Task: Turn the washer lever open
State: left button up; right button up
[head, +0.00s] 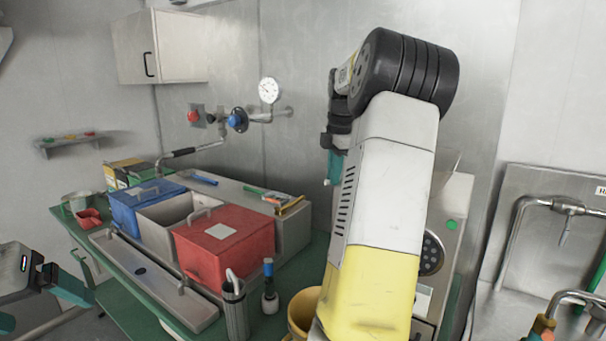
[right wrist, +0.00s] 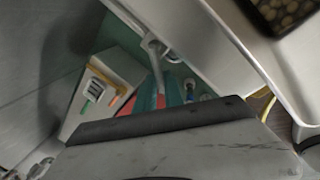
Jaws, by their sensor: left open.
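No part is plainly marked as the washer lever. A bent metal tap (head: 530,203) is on the steel panel at the right of the head view, with a small spout or lever (head: 565,236) hanging under its joint. A second curved pipe (head: 572,297) with a brass-coloured part (head: 543,325) is cut off at the lower right. My left gripper (head: 48,308) is open at the lower left, far from both, with teal fingers. My right arm rises through the middle. Only a teal bit of my right gripper (head: 334,167) shows beside the forearm; its jaws are hidden.
A green counter (head: 125,298) holds a blue bin (head: 125,212), a red bin (head: 215,250) and a grey cup (head: 235,310). A wall pipe with a black handle (head: 180,152) and blue valve (head: 237,118) stands behind. My right arm hides part of a machine (head: 450,210).

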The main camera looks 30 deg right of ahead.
jog(key=o, duration=0.4)
jog(key=r, duration=0.2)
jog(key=s+r, duration=0.1)
jog(key=r, duration=0.4)
jog(key=shift+s+a+r, duration=0.15)
jog(key=shift+s+r, duration=0.1)
jog(key=shift+r, duration=0.1)
